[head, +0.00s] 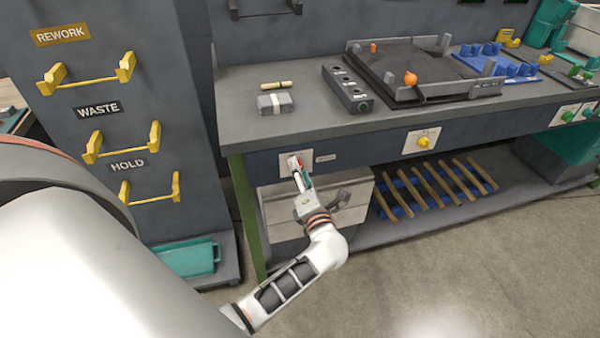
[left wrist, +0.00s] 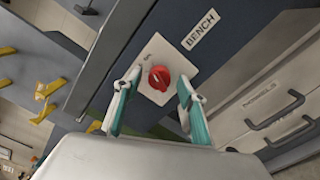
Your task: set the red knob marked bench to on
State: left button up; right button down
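The red knob (left wrist: 159,78) sits on a pale square plate beside a label reading BENCH (left wrist: 201,30) in the left wrist view. In the head view the knob's plate (head: 288,160) is on the bench's front panel, and the knob is largely hidden by my gripper. My left gripper (left wrist: 154,95) is open, its two teal-padded fingers on either side of the knob, apart from it as far as I can tell. In the head view the left gripper (head: 301,180) points up at the plate. My right gripper is in neither view.
Below the panel is a drawer unit (head: 345,215). Open floor lies in front of the bench.

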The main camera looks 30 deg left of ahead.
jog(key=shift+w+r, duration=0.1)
pick_arm(q)
jog(key=v, duration=0.7)
jog(key=shift+s+d, duration=0.2)
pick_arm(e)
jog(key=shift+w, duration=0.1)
